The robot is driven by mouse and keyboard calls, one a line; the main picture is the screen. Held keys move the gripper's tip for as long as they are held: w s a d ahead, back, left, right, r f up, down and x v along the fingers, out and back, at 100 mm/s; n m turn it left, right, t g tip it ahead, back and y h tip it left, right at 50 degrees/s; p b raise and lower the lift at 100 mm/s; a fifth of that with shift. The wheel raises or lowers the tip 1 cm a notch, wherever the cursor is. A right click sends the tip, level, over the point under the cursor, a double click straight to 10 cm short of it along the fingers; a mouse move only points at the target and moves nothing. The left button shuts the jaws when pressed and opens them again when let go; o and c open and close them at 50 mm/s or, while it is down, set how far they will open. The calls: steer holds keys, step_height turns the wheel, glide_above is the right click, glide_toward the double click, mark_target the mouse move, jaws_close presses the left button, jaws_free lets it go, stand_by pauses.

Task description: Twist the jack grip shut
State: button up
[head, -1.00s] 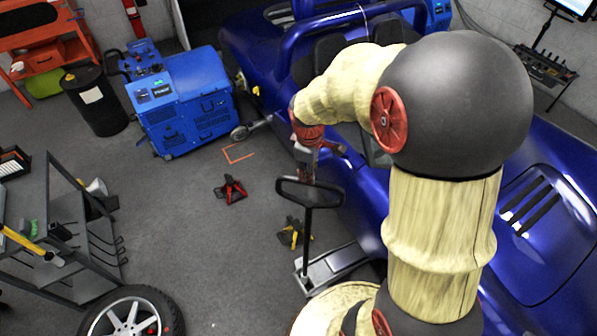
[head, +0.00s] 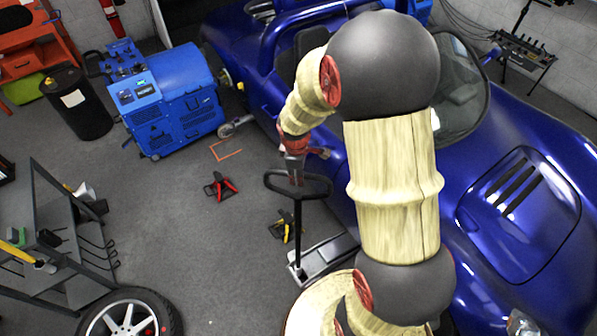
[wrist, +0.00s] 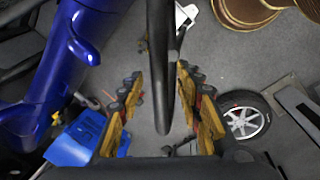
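The jack grip is the black loop handle (head: 322,187) on an upright post. The post rises from the grey floor jack (head: 322,258) beside the blue car. My gripper (head: 296,180) points down at the far bar of the loop. In the wrist view my gripper (wrist: 160,88) has its two yellow-padded fingers spread. The dark handle bar (wrist: 160,60) runs between them, and floor shows on both sides of its lower end. I cannot tell whether either finger touches it.
The blue car (head: 520,200) stands close on the right. Red (head: 221,186) and yellow (head: 285,228) stands lie on the floor near the jack. A blue dynamometer unit (head: 170,100) is behind left. A wheel (head: 130,315) and rack (head: 65,235) are at the left.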

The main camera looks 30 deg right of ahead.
jaws_close()
stand_by(0.5)
stand_by(0.4)
